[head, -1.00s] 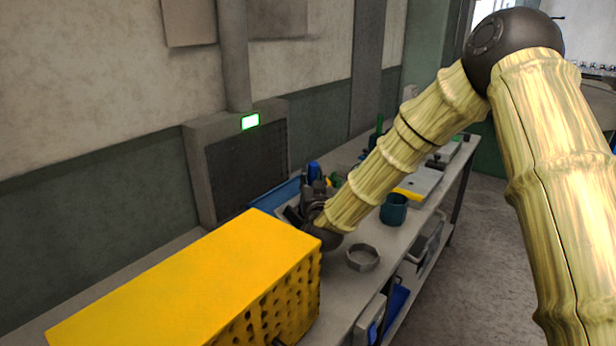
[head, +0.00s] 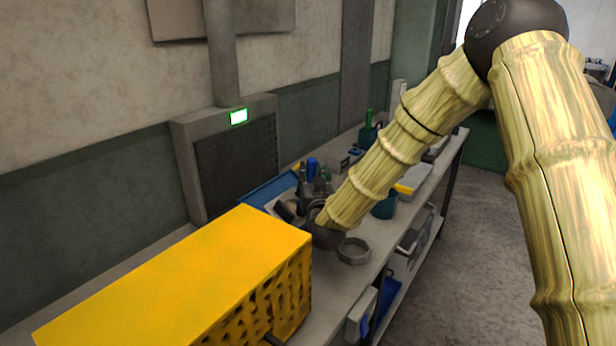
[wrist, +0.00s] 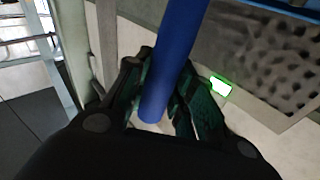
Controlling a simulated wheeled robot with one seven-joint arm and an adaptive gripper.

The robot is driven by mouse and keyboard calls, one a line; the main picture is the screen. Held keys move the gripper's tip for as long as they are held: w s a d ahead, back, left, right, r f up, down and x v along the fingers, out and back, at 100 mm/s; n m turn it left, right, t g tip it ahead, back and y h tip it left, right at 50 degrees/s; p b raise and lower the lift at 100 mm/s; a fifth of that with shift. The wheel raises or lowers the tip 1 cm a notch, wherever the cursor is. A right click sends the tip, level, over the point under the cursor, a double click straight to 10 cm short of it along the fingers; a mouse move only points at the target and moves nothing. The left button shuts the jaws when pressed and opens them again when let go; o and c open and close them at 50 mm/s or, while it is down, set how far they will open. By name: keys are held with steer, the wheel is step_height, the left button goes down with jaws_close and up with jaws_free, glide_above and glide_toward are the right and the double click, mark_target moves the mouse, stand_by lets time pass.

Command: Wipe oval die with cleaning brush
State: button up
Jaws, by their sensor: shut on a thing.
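My gripper (wrist: 160,85) is shut on a blue cylindrical handle in the wrist view, which I take to be the cleaning brush (wrist: 172,50). In the head view the blue handle (head: 312,168) stands up above my gripper (head: 309,192), over the bench. The brush's bristle end is hidden behind the gripper. I cannot make out the oval die for certain; small objects around the gripper are partly covered by my arm.
A large yellow perforated block (head: 180,275) fills the near bench. A grey faceted ring (head: 354,250) and a teal cup (head: 385,207) stand right of the gripper. A blue tray (head: 268,190) lies by the wall. A lit green-edged panel (head: 238,116) is on the wall unit.

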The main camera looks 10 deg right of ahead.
steer(key=shift+s+d+r+p, duration=0.25)
steer(key=shift+r+p, duration=0.05)
steer(key=shift+r, duration=0.35)
steer(key=shift+s+d+r+p, duration=0.25)
steer(key=shift+s+r, duration=0.05)
steer(key=shift+r, duration=0.4)
steer(key=shift+s+d+r+p, duration=0.25)
steer(key=shift+r+p, duration=0.05)
steer(key=shift+r, duration=0.35)
steer(key=r, duration=0.1)
steer(key=s+d+r+p, duration=0.1)
steer(key=shift+r, duration=0.3)
steer(key=shift+f, duration=0.15)
steer(key=shift+w+a+f+b, duration=0.45)
steer(key=shift+f+b, duration=0.3)
steer(key=shift+f, duration=0.3)
steer(key=shift+w+a+f+b, duration=0.4)
steer(key=shift+f+b, duration=0.3)
steer(key=shift+f, duration=0.35)
steer(key=shift+w+a+f+b, duration=0.45)
steer(key=shift+f+b, duration=0.3)
steer(key=shift+f, duration=0.3)
steer(key=shift+w+a+f+b, duration=0.1)
steer(key=shift+a+f+b, duration=0.05)
steer(key=shift+f+b, duration=0.2)
steer(key=shift+w+a+f+b, duration=0.1)
steer(key=shift+f+b, duration=0.1)
steer(key=shift+f, duration=0.15)
